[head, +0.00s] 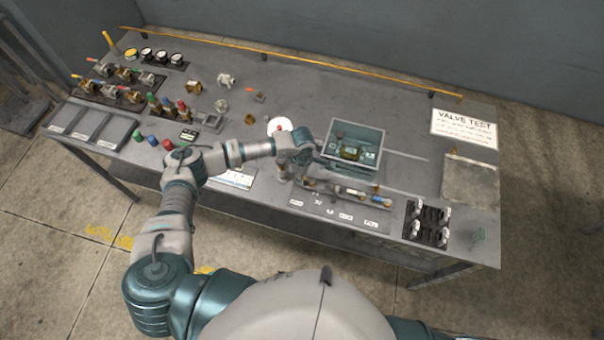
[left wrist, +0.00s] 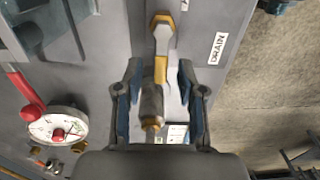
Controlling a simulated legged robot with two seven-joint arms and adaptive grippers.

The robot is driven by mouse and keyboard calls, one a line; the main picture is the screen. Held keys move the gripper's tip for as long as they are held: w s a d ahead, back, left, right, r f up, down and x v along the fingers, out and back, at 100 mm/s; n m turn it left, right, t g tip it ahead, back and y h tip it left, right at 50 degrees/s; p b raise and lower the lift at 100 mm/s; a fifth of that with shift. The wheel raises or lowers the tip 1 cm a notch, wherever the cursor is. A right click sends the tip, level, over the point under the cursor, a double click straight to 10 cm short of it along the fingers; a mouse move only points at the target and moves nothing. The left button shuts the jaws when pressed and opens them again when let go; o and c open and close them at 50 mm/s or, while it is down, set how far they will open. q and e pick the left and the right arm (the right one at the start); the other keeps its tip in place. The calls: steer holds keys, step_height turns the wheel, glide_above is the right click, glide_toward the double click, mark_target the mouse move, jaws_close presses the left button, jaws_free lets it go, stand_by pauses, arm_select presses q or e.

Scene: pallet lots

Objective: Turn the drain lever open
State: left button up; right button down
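In the left wrist view, the drain lever (left wrist: 161,68) is a yellow and silver handle on a brass valve stem (left wrist: 151,105). A white "DRAIN" label (left wrist: 218,48) lies to its right. My left gripper (left wrist: 158,72) is open, with one finger on each side of the lever; I see gaps between the fingers and the lever. In the head view, my left gripper (head: 299,161) is over the middle of the bench, by the pipe run, and my wrist hides the drain lever there. My right gripper is not in view.
A white round dial with a red handle (left wrist: 57,128) stands left of the gripper. On the bench, an open grey bin (head: 354,128) with a green part sits right of my wrist. A pipe with a blue fitting (head: 352,192) runs close by. Valve racks (head: 105,92) fill the far left.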

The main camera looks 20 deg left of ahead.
arm_select(q)
jaws_close()
